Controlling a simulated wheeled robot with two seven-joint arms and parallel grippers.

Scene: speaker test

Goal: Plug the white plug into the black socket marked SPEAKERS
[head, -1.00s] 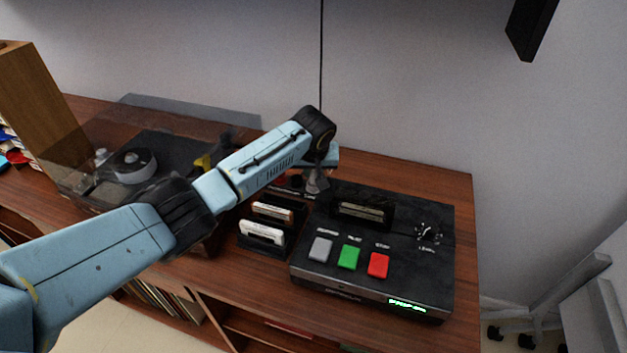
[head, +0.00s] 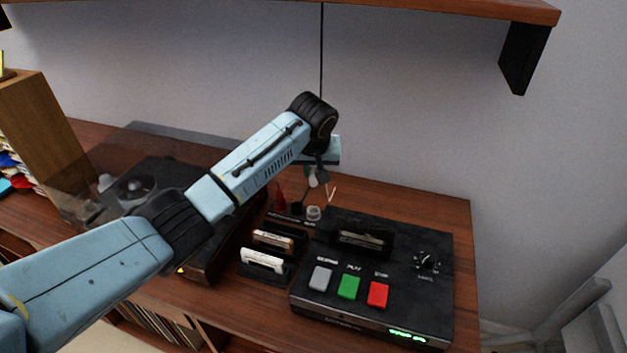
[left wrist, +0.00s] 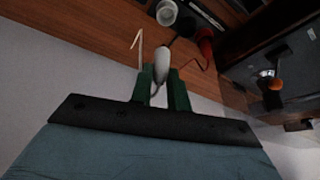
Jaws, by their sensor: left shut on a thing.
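My left gripper (head: 318,168) is shut on the white plug (head: 318,178), above the wood behind the tape deck; in the left wrist view the plug (left wrist: 161,62) sits between the green fingers (left wrist: 160,88). Its tip is apart from the sockets. Below stands a row of sockets: a white one (left wrist: 166,12), a black one (left wrist: 186,25) and a red one (left wrist: 204,42). In the head view the white socket (head: 313,213) and red piece (head: 279,197) show beside a dark label strip (head: 285,219); I cannot read its labels. My right gripper is out of view.
The black tape deck (head: 420,240) has grey, green and red buttons. Cassettes (head: 262,259) stand in a rack left of it. A turntable (head: 150,180) is behind my arm. A wooden shelf (head: 300,8) hangs above. The cabinet top is bare right of the deck.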

